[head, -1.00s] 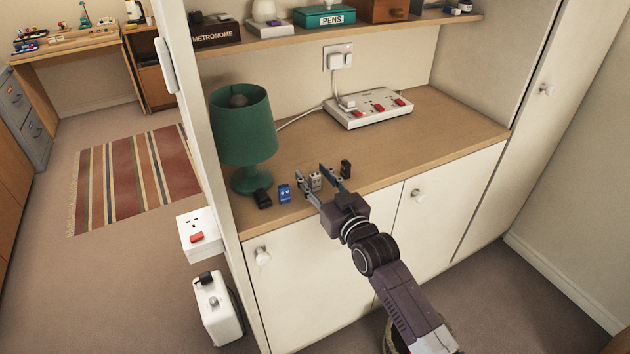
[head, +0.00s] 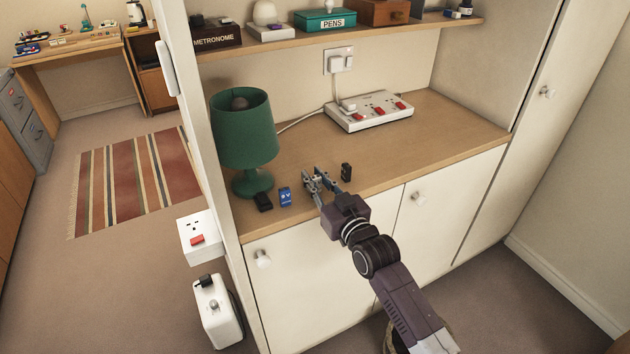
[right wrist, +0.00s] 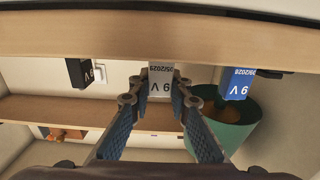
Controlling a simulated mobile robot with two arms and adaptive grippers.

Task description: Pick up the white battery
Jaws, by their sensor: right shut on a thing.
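The white battery (right wrist: 161,86) shows in the right wrist view, marked 9 V with a date, between the two fingertips. My right gripper (right wrist: 160,98) is shut on it, one finger on each side. In the head view my right gripper (head: 314,174) is over the front part of the cabinet top, and its fingers largely hide the white battery. I cannot tell whether the battery is clear of the surface. My left gripper is not in view.
A blue battery (head: 285,197) and a black block (head: 263,202) stand left of the gripper, near the green lamp (head: 245,130). A black battery (head: 346,172) stands close on the right. A power strip (head: 368,110) lies behind. The counter's right side (head: 450,140) is clear.

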